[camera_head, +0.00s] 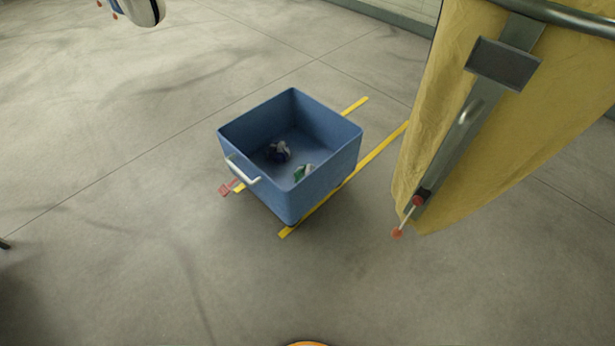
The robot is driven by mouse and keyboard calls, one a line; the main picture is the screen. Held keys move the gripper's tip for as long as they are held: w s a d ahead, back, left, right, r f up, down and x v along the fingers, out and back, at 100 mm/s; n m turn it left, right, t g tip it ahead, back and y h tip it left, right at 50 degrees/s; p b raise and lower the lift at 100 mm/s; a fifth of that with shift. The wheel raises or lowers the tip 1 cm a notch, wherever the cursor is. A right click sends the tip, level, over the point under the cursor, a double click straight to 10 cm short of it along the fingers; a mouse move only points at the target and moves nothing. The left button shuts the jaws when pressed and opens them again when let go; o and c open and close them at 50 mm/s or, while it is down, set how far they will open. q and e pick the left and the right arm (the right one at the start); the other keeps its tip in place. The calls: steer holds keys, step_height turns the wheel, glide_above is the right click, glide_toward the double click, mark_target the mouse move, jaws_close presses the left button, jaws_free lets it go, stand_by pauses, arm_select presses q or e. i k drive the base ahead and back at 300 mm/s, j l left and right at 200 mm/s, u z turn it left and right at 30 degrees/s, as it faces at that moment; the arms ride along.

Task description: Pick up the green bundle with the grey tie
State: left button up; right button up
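A small green and white bundle (303,173) lies on the floor of a blue open-topped bin (340,168), near the bin's front right wall. It is partly hidden by the near rim, and I cannot make out a grey tie on it. A dark bluish bundle with pale parts (278,152) lies apart from it, further left and back in the same bin. Neither of my grippers can be made out in this view.
The bin has a pale handle (243,171) and a red pedal-like part (225,189) on its left side. Yellow floor strips (380,147) run beside and under it. A large yellow hanging bag (440,130) stands to the right. Grey floor (120,240) is open left and in front.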

mark_target(302, 171)
steer(key=i+j+z, duration=0.45)
steer(key=j+z, duration=0.25)
steer(key=j, duration=0.15)
steer(key=i+j+z, duration=0.25)
steer(key=j+z, duration=0.2)
steer(key=j, duration=0.25)
